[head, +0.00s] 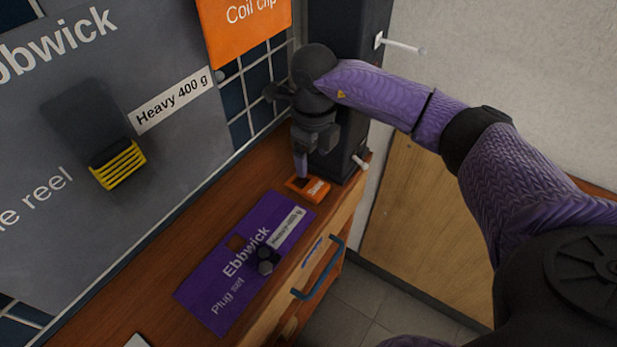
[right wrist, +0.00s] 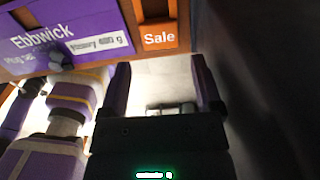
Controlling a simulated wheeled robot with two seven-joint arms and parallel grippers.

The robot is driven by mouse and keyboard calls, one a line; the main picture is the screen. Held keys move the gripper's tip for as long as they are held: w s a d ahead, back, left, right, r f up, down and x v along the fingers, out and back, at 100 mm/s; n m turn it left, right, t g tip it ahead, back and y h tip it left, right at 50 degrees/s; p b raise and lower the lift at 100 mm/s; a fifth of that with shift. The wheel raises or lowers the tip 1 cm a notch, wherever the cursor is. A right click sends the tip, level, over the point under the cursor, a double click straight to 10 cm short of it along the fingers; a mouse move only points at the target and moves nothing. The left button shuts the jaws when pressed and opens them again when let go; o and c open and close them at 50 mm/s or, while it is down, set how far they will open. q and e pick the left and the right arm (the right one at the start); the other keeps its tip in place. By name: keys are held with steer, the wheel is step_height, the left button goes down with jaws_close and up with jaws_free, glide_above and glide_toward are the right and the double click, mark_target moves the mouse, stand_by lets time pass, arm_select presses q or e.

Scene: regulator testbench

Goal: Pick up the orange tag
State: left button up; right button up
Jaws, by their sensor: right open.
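The orange tag (head: 316,188) is small, with white lettering, and sits on the wooden bench at the foot of a dark post. In the right wrist view the orange tag (right wrist: 159,38) reads "Sale" and shows at the top, beyond the fingertips. My right gripper (head: 301,166) points down just above the tag in the head view, its fingers hiding part of that spot. In the right wrist view the right gripper (right wrist: 163,75) has its two purple fingers apart, with nothing between them. My left gripper is in neither view.
A purple Ebbwick plug set card (head: 215,290) with a dark knob-like piece (head: 265,262) lies beside the tag. The dark post (head: 350,125) stands close behind the gripper. A blue drawer handle (head: 318,280) sticks out in front. A grey reel panel (head: 60,210) stands at left.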

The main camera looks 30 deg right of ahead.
mark_target(311, 184)
step_height(311, 184, down, 7)
steer(key=b, duration=0.3)
steer(key=shift+w+a, duration=0.1)
steer(key=shift+a, duration=0.05)
steer(key=shift+f, duration=0.4)
steer(key=shift+r, duration=0.2)
steer(key=shift+c, duration=1.2)
steer(key=c, duration=0.7)
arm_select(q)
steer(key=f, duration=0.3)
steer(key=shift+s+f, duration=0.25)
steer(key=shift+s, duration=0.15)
arm_select(e)
steer(key=shift+o, duration=0.2)
